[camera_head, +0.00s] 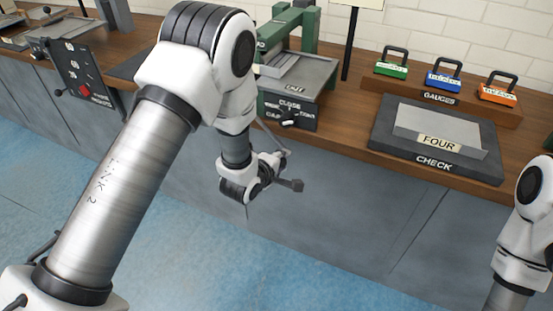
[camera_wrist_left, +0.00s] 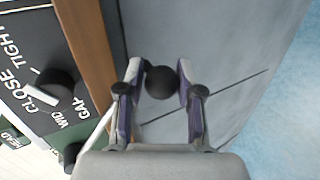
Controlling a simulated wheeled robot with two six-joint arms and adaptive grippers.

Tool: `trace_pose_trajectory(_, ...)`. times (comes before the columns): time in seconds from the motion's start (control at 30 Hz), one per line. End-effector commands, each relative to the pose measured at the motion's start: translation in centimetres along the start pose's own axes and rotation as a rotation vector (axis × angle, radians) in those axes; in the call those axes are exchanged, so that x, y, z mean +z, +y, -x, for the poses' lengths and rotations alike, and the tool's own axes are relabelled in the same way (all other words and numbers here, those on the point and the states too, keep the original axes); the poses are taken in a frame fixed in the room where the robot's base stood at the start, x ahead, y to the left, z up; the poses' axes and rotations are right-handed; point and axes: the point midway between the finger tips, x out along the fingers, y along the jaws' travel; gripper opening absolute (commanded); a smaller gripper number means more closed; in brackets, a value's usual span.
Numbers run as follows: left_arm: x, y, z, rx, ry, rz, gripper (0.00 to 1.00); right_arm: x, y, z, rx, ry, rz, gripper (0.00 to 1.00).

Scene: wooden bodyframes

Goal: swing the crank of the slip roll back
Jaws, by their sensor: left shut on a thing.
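The slip roll is the green machine (camera_head: 298,75) on the bench in the head view, with a dark panel of lettering and a black knob at its front. My left arm hides part of it.
A black CHECK tray (camera_head: 440,161) with a grey plate and FOUR label lies right of the machine. Green, blue and orange gauges (camera_head: 445,76) stand behind it. Another machine (camera_head: 70,35) stands at far left. The blue floor (camera_head: 190,265) before the cabinets is clear.

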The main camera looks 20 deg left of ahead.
Motion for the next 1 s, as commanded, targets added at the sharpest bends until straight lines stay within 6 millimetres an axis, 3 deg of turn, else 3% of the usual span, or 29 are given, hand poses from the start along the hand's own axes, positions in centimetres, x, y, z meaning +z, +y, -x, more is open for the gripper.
trace_pose_trajectory(0.77, 0.69, 0.4, 0.37, -0.004, -0.032, 0.046, 0.0, 0.0, -0.01, 0.8, 0.0, 0.0, 0.0, 0.4)
trace_pose_trajectory(0.8, 0.68, 0.41, 0.37, -0.003, -0.032, 0.046, 0.5, 0.0, -0.01, 0.8, 0.0, 0.0, 0.0, 0.4)
trace_pose_trajectory(0.83, 0.66, 0.43, 0.36, -0.003, -0.032, 0.047, 0.58, 0.0, -0.01, 0.8, 0.0, 0.0, 0.0, 0.4)
trace_pose_trajectory(1.0, 0.59, 0.58, 0.35, 0.001, -0.03, 0.048, 0.58, 0.0, -0.01, 0.81, 0.0, 0.0, 0.0, 0.4)
